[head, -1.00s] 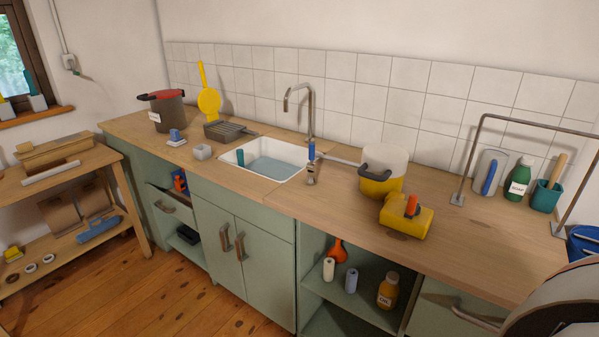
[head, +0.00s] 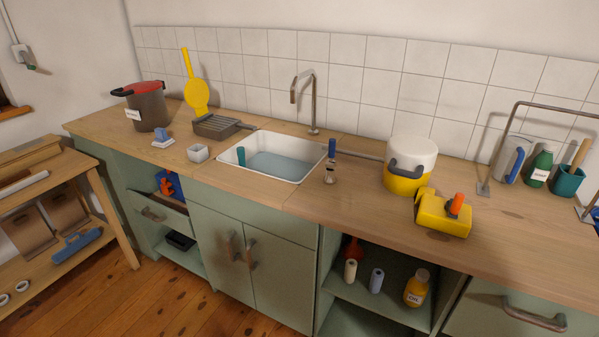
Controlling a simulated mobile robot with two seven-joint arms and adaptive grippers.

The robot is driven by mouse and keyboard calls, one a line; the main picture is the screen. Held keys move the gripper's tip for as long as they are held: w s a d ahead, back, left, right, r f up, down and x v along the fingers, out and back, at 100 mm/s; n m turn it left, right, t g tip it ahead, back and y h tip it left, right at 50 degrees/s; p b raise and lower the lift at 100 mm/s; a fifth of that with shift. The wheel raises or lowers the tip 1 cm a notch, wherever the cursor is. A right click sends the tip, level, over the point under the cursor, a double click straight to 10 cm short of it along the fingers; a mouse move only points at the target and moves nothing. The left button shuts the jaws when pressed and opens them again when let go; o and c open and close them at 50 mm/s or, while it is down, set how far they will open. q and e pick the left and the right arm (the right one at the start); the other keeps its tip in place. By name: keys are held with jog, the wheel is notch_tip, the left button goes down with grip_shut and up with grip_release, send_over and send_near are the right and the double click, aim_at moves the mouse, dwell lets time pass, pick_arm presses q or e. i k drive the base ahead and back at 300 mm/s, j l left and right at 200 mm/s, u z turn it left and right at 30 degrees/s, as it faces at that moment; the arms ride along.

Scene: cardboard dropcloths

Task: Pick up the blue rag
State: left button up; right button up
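No item is plainly recognisable as a blue rag. A blue elongated item (head: 77,245) lies on the lower shelf of the wooden bench at left; it is too small to tell if it is cloth. A blue item (head: 170,185) with an orange-red one sits in the open cabinet space left of the sink. A sliver of another blue thing (head: 596,213) shows at the right edge, mostly cut off. Neither of my grippers is in view.
The wooden counter (head: 300,200) holds a white sink (head: 233,172) with blue-grey water, a yellow-white pot (head: 410,165), a yellow container (head: 440,213) and a dark pot (head: 148,108). A metal rail (head: 497,145) stands at right. Bare floor (head: 150,300) shows at lower left.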

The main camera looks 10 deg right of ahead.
aim_at(162, 140)
jog(key=i+j+z, duration=0.2)
jog(key=j+z, duration=0.15)
jog(key=j, duration=0.25)
jog(key=i+j+z, duration=0.2)
jog(key=j+z, duration=0.2)
jog(key=j, duration=0.55)
jog(key=i+j+z, duration=0.1)
jog(key=j, duration=0.45)
jog(key=i+j, duration=0.15)
jog(key=j, duration=0.45)
jog(key=i+j+z, duration=0.15)
jog(key=j, duration=0.4)
